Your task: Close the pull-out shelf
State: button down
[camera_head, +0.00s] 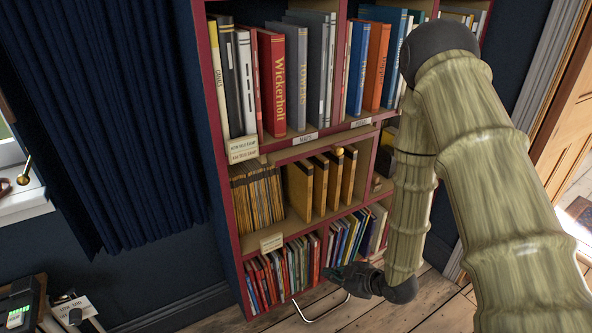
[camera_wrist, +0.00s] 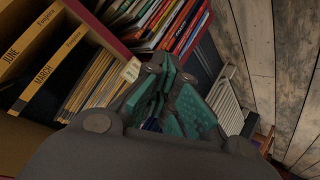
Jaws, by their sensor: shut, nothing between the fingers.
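The red bookcase (camera_head: 230,215) holds several tiers of books. I cannot tell which tier is the pull-out shelf or how far out it stands. A pale curved bar (camera_head: 322,313) shows low in front of the bottom tier. My gripper (camera_head: 345,277) is low in front of the bottom row of thin books (camera_head: 284,270), at the right half. In the wrist view, my gripper (camera_wrist: 172,98) has its teal-padded fingers together and empty. The red shelf edge (camera_wrist: 98,32) runs beside it. Any contact with the bookcase is unclear.
Yellow folders (camera_head: 300,190) fill the middle tier and also show in the wrist view (camera_wrist: 55,78). Larger books (camera_head: 272,80) stand above. My arm hides the bookcase's right part. Wooden floor (camera_head: 425,300) is open in front. A dark curtain (camera_head: 105,130) hangs at left.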

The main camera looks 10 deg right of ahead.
jog(key=w+r+n+t+y, duration=0.1)
jog(key=w+r+n+y, duration=0.25)
jog(key=r, duration=0.45)
jog(key=w+r+n+t+y, duration=0.1)
jog(key=w+r+n+y, duration=0.15)
jog(key=r+n, duration=0.35)
jog(key=n+g+y+b, duration=0.1)
jog(key=n+g+y, duration=0.25)
jog(key=n, duration=0.55)
send_near(283, 163)
jog(key=s+d, duration=0.4)
jog(key=s, duration=0.3)
jog(key=w+a+p, duration=0.2)
jog(key=w+a, duration=0.6)
jog(key=a, duration=0.2)
jog(key=shift+f+y, duration=0.3)
jog(key=shift+y, duration=0.15)
jog(key=shift+w+a+t, duration=0.1)
jog(key=shift+t, duration=0.15)
jog(key=shift+w+a+f+b, duration=0.1)
jog(key=shift+w+a+b, duration=0.05)
jog(key=shift+w+b, duration=0.25)
jog(key=shift+w+a+f+b, duration=0.15)
jog(key=shift+w+b, duration=0.15)
jog(key=shift+w, duration=0.25)
jog(key=shift+w+a+r, duration=0.1)
jog(key=shift+w+r, duration=0.1)
jog(key=shift+w, duration=0.05)
jog(key=shift+s, duration=0.15)
